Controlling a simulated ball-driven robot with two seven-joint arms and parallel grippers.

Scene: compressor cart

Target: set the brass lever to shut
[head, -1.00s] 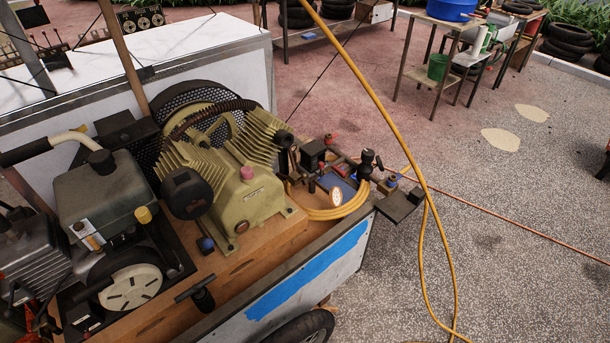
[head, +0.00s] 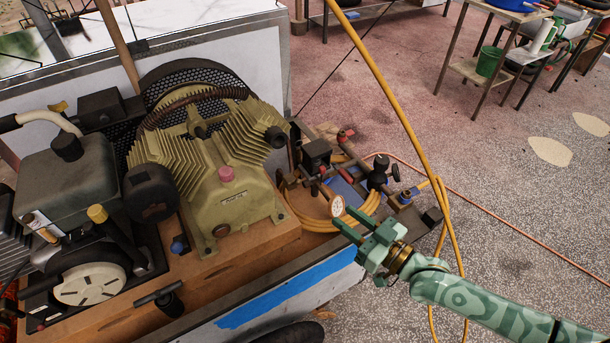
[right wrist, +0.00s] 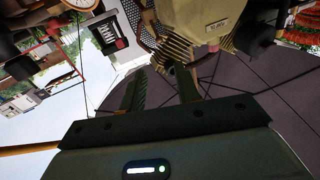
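The compressor cart (head: 300,262) carries a pipe assembly at its right end, with a black regulator (head: 379,172), a white-faced gauge (head: 337,206), a red-handled fitting (head: 345,134) and blue fittings (head: 406,197). I cannot make out for certain which small part is the brass lever or how it is set. My green right gripper (head: 349,217) is open and empty, just in front of the gauge and coiled hose in the picture. In the right wrist view its two fingers (right wrist: 161,85) stand apart with nothing between them. My left gripper is not in view.
A beige compressor (head: 235,205) and a grey engine (head: 70,190) fill the cart's left and middle. A yellow hose (head: 385,90) hangs across the air beside the fittings. An orange hose (head: 490,212) runs over the floor. Open floor lies to the right.

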